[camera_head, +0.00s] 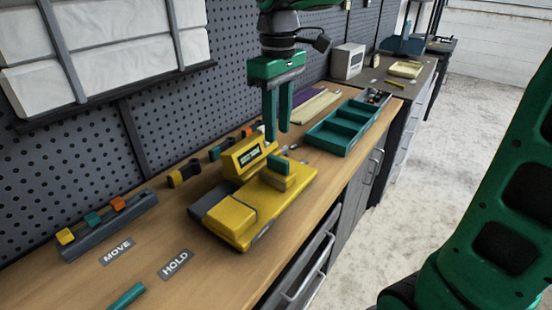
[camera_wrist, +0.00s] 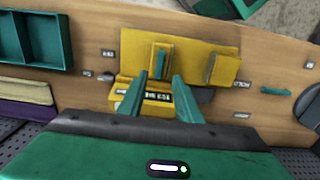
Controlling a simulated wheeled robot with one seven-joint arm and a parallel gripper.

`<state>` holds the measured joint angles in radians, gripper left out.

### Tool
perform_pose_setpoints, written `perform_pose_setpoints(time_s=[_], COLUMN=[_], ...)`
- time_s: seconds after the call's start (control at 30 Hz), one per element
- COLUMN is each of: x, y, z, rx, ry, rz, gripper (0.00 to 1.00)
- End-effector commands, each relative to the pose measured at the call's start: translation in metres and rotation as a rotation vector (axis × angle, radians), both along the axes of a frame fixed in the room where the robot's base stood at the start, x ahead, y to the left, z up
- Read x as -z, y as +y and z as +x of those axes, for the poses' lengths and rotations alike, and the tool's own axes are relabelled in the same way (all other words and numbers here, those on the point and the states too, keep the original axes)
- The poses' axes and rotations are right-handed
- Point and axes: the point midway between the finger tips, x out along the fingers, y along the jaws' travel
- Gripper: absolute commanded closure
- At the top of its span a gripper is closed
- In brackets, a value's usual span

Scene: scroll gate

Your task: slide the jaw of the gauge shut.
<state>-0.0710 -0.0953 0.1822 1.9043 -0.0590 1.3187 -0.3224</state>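The yellow gauge (camera_head: 232,218) lies on the workbench, with a tilted display (camera_head: 249,151) on its back side. A fixed-looking raised yellow block stands at its near left end. The jaw (camera_head: 277,180) is a smaller yellow block towards the other end, with a teal tab (camera_head: 279,164) on top; a clear gap separates the two blocks. In the wrist view the tab (camera_wrist: 161,64) appears between and beyond my fingertips. My gripper (camera_head: 277,135) is open and empty, pointing down above the gauge; its fingers (camera_wrist: 160,76) look apart from the tab, though the exact height is unclear.
A teal compartment tray (camera_head: 348,128) stands beyond the gauge to the right. A dark rail with coloured blocks (camera_head: 108,225) lies to the left. MOVE (camera_head: 117,251) and HOLD (camera_head: 175,263) labels and a teal rod (camera_head: 127,296) are nearer. A perforated wall backs the bench.

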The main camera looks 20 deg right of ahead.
Motion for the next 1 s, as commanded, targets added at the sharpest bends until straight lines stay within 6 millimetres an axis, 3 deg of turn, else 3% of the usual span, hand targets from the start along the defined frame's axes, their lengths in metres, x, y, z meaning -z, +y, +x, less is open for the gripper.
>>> perform_pose_setpoints(time_s=[0.3, 0.5, 0.97, 1.0], x=[0.056, 0.083, 0.094, 0.094], y=[-0.001, -0.002, -0.002, -0.002], z=[-0.001, -0.001, -0.001, -0.001], rx=[0.005, 0.006, 0.006, 0.006], ry=[0.003, 0.002, -0.001, -0.001], rz=[-0.001, -0.001, -0.001, -0.001], gripper=[0.69, 0.69, 0.69, 0.76])
